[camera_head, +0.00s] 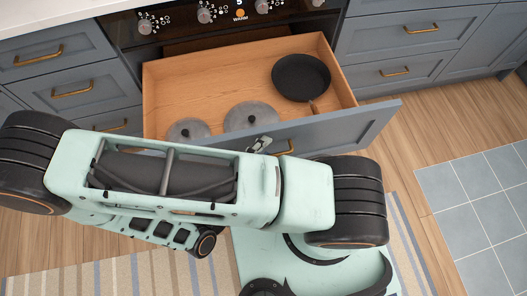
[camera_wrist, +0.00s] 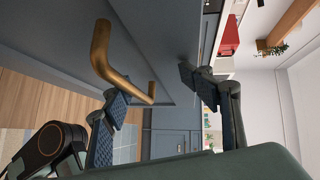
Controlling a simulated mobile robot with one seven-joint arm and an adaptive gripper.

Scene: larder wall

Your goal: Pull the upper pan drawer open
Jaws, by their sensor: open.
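The wide pan drawer below the oven stands far out in the head view, its grey front (camera_head: 345,128) well forward of the cabinets. Inside are a dark frying pan (camera_head: 300,77) and two grey lids (camera_head: 249,116). My gripper (camera_head: 262,145) is at the drawer front, partly hidden by my arm. In the wrist view my gripper (camera_wrist: 152,88) is open, with its two padded fingers apart. The brass handle (camera_wrist: 122,75) runs close to the fingers, one end appearing between them; contact cannot be told. A bit of the handle also shows in the head view (camera_head: 287,147).
Closed grey drawers with brass handles flank the open one at left (camera_head: 70,90) and right (camera_head: 395,72). Oven knobs (camera_head: 204,15) are above it. A striped rug (camera_head: 155,272) lies on the wooden floor, and a blue-grey tiled area (camera_head: 480,205) is at right.

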